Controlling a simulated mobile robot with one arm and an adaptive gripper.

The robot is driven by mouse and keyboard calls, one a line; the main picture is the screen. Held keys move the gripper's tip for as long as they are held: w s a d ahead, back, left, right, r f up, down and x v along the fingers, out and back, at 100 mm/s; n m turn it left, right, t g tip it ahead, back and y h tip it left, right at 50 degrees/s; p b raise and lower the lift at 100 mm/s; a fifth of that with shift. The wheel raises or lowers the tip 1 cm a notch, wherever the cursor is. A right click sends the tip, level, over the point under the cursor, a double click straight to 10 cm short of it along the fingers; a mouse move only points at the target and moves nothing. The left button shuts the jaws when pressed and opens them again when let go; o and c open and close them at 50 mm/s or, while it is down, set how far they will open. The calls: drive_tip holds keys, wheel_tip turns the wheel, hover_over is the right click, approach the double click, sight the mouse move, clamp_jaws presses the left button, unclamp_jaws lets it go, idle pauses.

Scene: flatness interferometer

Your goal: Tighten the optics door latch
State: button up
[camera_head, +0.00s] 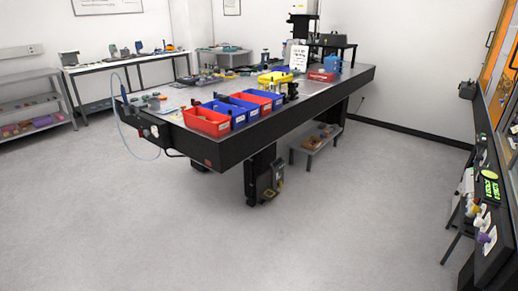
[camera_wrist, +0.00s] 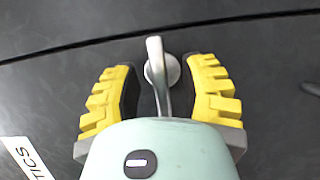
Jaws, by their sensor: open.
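The optics door latch (camera_wrist: 157,75) shows in the wrist view as a silver lever handle with a round base, set on a dark panel. My gripper (camera_wrist: 160,82) is open, with one yellow ribbed finger on each side of the lever. The lever's lower end runs down behind the pale green gripper body. I cannot tell whether either finger touches the lever. The head view does not show my gripper, and I cannot make out the latch there.
In the wrist view, a white label (camera_wrist: 27,158) with part of the word "OPTICS" lies at lower left, and a seam crosses the dark panel (camera_wrist: 60,75). The head view shows a large black optical table (camera_head: 225,142) with red and blue bins (camera_head: 207,122), and clear grey floor in front.

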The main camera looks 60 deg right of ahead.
idle(0.4)
drive_tip(key=shift+f, duration=0.1)
clamp_jaws()
